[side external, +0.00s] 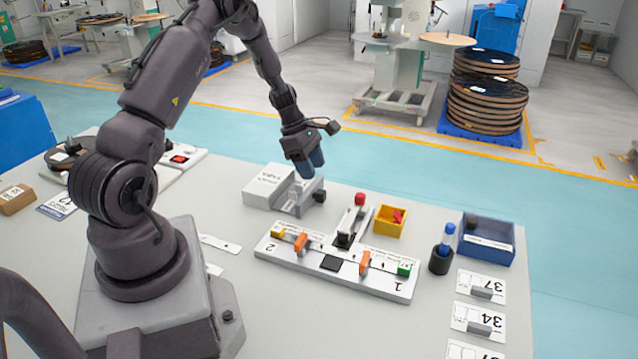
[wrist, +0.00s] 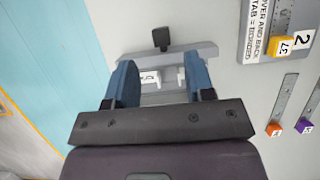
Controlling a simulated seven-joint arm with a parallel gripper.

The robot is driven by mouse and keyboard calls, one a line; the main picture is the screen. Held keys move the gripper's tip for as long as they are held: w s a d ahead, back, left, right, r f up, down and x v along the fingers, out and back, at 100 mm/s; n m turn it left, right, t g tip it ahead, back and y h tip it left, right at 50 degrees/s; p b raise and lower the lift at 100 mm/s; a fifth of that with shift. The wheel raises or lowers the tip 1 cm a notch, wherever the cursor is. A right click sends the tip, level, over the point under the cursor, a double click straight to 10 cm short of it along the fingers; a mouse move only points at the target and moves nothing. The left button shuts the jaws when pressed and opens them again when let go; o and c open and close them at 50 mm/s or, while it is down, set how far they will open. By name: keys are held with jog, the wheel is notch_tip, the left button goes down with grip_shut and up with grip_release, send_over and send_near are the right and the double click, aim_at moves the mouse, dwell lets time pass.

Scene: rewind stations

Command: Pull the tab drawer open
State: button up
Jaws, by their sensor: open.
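The tab drawer (side external: 300,199) is a grey tray sticking out of a white box (side external: 268,186), so it stands at least partly open. Its black knob (side external: 320,196) is on the front, facing right. In the wrist view the grey drawer front (wrist: 195,52) and the knob (wrist: 161,38) lie just beyond my fingertips. White tabs (wrist: 150,77) show inside the drawer between the fingers. My gripper (side external: 311,164) points down over the drawer, its blue fingers apart and empty. It also shows in the wrist view (wrist: 160,83). The fingers hide part of the drawer.
A white station board (side external: 335,264) with orange levers lies in front of the drawer. A yellow bin (side external: 390,221), a blue bin (side external: 487,241) and a dark cup (side external: 441,260) with a blue-topped item stand to the right. Labelled cards (side external: 479,318) lie along the right edge.

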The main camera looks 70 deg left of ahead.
jog(key=v, duration=0.6)
jog(key=shift+f, duration=0.1)
jog(key=s+d+r+m+y, duration=0.1)
jog(key=s+d+r+m, duration=0.3)
jog(key=d+r+m, duration=0.3)
jog(key=s+d+r+m+t+y, duration=0.1)
jog(key=s+d+r+m, duration=0.4)
jog(key=d+m, duration=0.6)
jog(key=s+d+r+m+t+y, duration=0.1)
jog(key=s+d+r+m, duration=0.4)
jog(key=d+r+m, duration=0.4)
jog(key=shift+d, duration=0.7)
